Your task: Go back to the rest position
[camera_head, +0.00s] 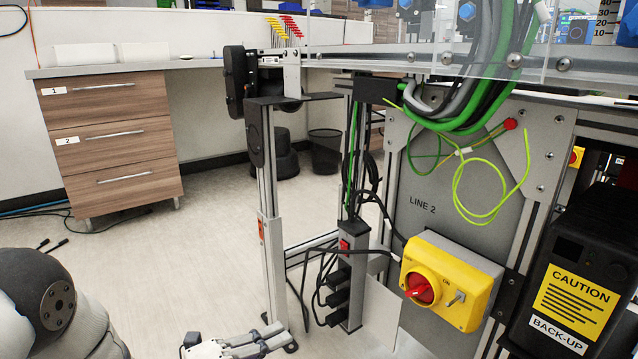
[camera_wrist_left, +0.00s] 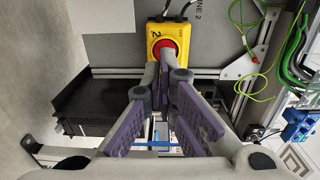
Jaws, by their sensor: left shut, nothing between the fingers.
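My left gripper (camera_head: 270,341) shows at the bottom edge of the head view, partly cut off, low in front of the conveyor frame's leg. In the left wrist view the left gripper (camera_wrist_left: 161,74) has its grey and purple fingers drawn together at the tips, with nothing held between them. Beyond the tips is the yellow switch box (camera_wrist_left: 174,31) with a red knob (camera_wrist_left: 163,49). The same yellow box (camera_head: 459,297) is at the lower right in the head view. I cannot tell the exact gap between fingertips and box. My right gripper is in neither view.
The conveyor frame's leg (camera_head: 268,215), hanging cables (camera_head: 470,120) and a black back-up unit (camera_head: 590,250) stand close by. A wooden drawer cabinet (camera_head: 115,140) is at the left and a dark bin (camera_head: 325,150) further back. The floor (camera_head: 190,250) between is mostly clear.

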